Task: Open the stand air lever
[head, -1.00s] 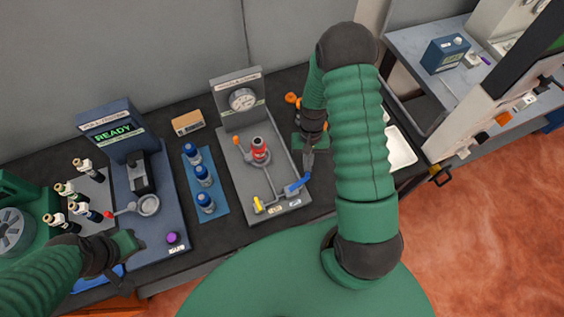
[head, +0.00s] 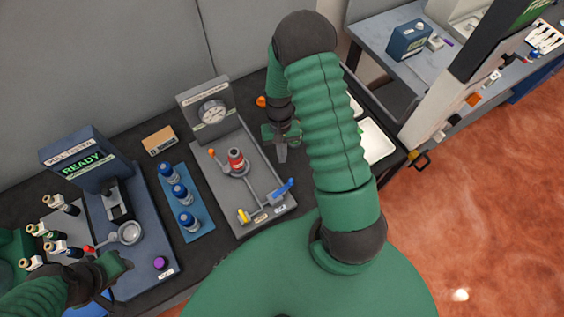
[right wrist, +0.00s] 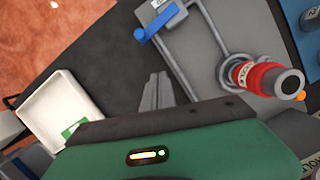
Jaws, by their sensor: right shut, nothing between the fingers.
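The grey stand (head: 222,176) carries a round gauge (head: 212,112), a red cylinder (head: 236,160), a yellow lever (head: 243,216) and a blue lever (head: 284,189). The lever labels are too small to read, so I cannot tell which is the air lever. The blue lever points up and right at the stand's right front edge; it also shows in the right wrist view (right wrist: 154,24). My right gripper (head: 281,155) is shut and empty, behind the blue lever and apart from it. Its fingers show in the right wrist view (right wrist: 157,90). My left gripper (head: 122,280) is low at the left, its fingers unclear.
A blue mat (head: 197,220) with several blue-capped bottles lies left of the stand. A dark blue machine reading READY (head: 82,162) stands farther left. A white tray (head: 378,142) is right of my right arm. Dark bench top is bare between the stand and tray.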

